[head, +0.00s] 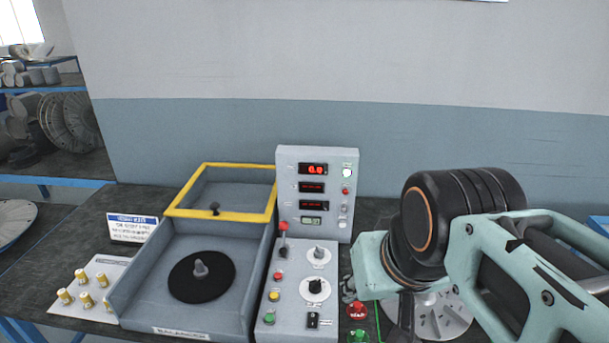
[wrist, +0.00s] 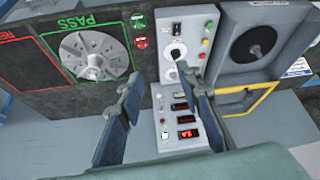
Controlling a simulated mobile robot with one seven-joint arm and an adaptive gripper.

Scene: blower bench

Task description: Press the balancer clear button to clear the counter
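The balancer's upright panel (head: 317,190) has several red displays; the top one (head: 314,169) appears to read 0.0. A bright white round button (head: 347,172) and a small red button (head: 346,190) sit on its right side. The lower panel (head: 300,285) has red, yellow (head: 273,296) and green buttons, knobs and a black switch. Labels are too small to read, so I cannot tell which button is clear. My gripper (wrist: 160,78) is open and empty, its fingers apart above the panels in the wrist view. In the head view it is right of the panels, fingers partly hidden.
The balancer tub (head: 201,275) with its yellow-framed lid (head: 220,190) stands left of the panels. A slotted disc (wrist: 95,55) lies in a green PASS frame. Red (wrist: 139,42) and green (wrist: 138,21) buttons sit beside it.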

